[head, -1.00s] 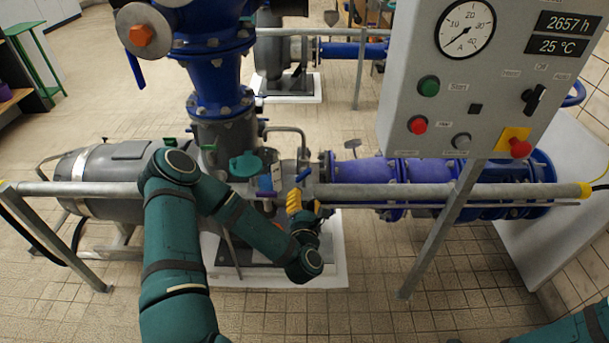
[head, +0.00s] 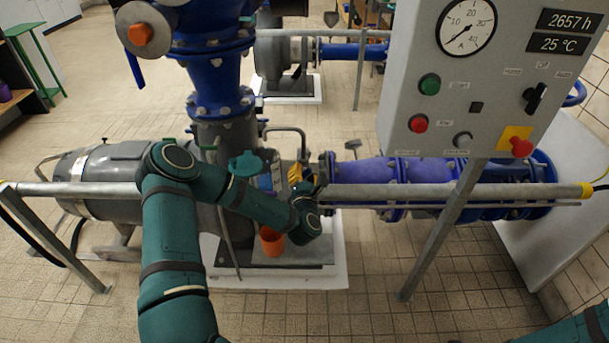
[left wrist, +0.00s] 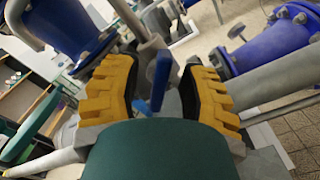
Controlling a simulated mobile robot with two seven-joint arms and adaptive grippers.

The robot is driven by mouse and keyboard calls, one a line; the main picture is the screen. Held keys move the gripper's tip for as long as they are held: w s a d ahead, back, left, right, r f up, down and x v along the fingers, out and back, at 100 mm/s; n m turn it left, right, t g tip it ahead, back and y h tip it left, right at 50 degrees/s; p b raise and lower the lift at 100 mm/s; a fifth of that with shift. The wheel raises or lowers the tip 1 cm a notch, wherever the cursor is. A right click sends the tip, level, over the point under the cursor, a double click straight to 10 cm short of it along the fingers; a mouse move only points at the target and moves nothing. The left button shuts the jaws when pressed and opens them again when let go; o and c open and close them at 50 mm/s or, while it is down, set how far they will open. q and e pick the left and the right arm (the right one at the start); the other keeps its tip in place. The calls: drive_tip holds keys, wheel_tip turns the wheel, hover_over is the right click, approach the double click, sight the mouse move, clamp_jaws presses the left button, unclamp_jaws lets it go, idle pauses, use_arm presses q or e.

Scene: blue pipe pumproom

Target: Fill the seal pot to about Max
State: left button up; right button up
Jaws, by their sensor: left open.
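My left gripper (head: 295,173) reaches over the front rail to the pump. Its yellow fingers are open in the left wrist view (left wrist: 161,75). A blue lever handle (left wrist: 161,82) stands between the fingers there, with no clear contact. It is hidden behind the gripper in the head view. A dark teal lid or funnel (head: 245,164) sits left of the gripper, above a small unit with a blue-and-white panel (head: 266,183); I cannot tell for sure that this is the seal pot. No liquid level or Max mark is readable. My right gripper is out of view.
A grey rail (head: 420,193) runs across in front of the pump. An orange cup (head: 271,241) stands on the pump base below my left arm. A grey control box (head: 480,90) hangs at right. Blue pipes (head: 370,172) lie right of the gripper. The front floor is clear.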

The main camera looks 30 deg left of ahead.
use_arm(q)
clamp_jaws()
drive_tip(key=shift+a+f+n+b, duration=0.1)
drive_tip(key=shift+n+b, duration=0.8)
drive_tip(key=shift+n, duration=0.2)
drive_tip(key=shift+n+b, duration=0.3)
drive_tip(key=shift+n, duration=0.4)
drive_tip(key=shift+r+n, duration=0.25)
drive_tip(key=shift+n, duration=0.45)
drive_tip(key=shift+o, duration=0.6)
unclamp_jaws()
